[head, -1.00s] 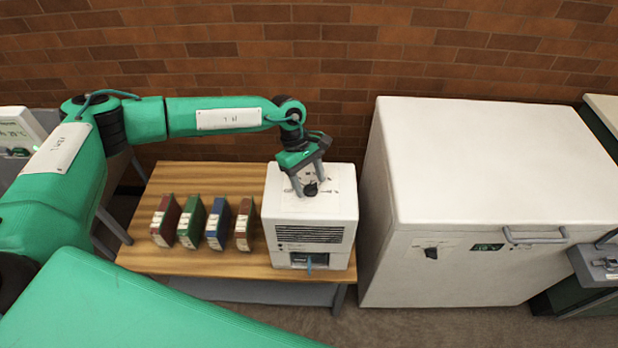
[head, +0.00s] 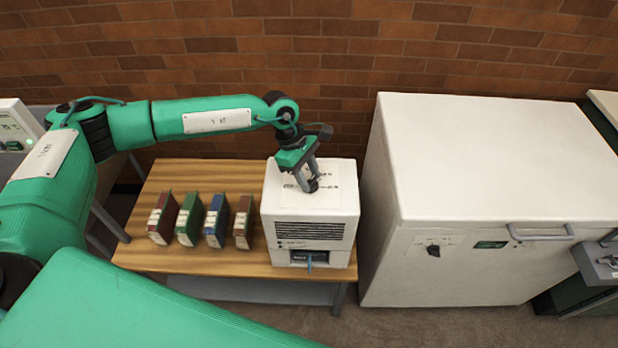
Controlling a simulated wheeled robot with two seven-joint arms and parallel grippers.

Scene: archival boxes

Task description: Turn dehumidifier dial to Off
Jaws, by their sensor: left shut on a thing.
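The dehumidifier (head: 328,205) is a white box with a dark front grille, standing at the right end of a wooden table. A small black dial (head: 313,185) sits on its top, largely hidden by my gripper. My left gripper (head: 309,182) reaches down from above and is shut on the dial. The label marks around the dial are too small to read, so I cannot tell which setting it points to. My right gripper is not in view.
Several binders (head: 189,219) in red, green, blue and brown stand on the table (head: 150,255) left of the dehumidifier. A large white chest (head: 480,160) with a handle and a dark knob stands close on the right. A brick wall is behind.

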